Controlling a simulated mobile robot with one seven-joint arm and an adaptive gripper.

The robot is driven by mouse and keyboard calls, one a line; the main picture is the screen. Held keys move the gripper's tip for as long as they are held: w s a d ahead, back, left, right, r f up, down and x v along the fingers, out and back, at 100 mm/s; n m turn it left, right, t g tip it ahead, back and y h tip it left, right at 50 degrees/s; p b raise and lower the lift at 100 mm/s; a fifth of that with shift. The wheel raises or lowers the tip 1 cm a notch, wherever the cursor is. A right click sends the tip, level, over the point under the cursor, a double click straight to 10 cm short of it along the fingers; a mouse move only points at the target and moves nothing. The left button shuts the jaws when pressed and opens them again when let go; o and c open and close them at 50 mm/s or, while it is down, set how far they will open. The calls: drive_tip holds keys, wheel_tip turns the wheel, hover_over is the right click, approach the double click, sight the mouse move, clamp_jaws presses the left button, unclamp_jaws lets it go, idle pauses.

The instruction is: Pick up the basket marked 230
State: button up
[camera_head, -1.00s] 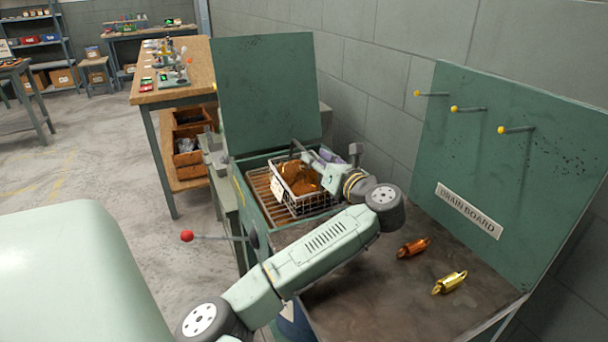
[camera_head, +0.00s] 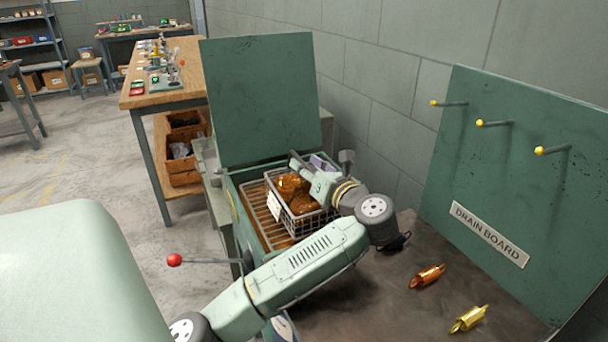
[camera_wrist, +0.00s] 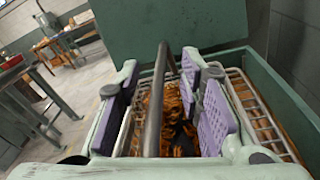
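A wire basket (camera_head: 317,222) full of orange-brown parts sits in the green tank at the centre of the head view. A white tag (camera_head: 274,206) hangs on its left side; its marking is too small to read. My gripper (camera_head: 314,178) is over the basket, reaching in from the right. In the wrist view, my gripper (camera_wrist: 160,78) is open, with its purple pads apart. The dark handle bar (camera_wrist: 155,105) runs between the pads, with gaps on both sides. The parts (camera_wrist: 178,125) show below the bar.
The tank's raised green lid (camera_head: 262,100) stands behind the basket. A lever with a red ball (camera_head: 174,260) sticks out left. At right, the drain board (camera_head: 530,160) has pegs; a copper spring (camera_head: 427,276) and a gold spring (camera_head: 468,319) lie on the surface before it.

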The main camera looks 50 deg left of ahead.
clamp_jaws()
idle(0.4)
idle(0.6)
drive_tip(key=shift+r, duration=0.1)
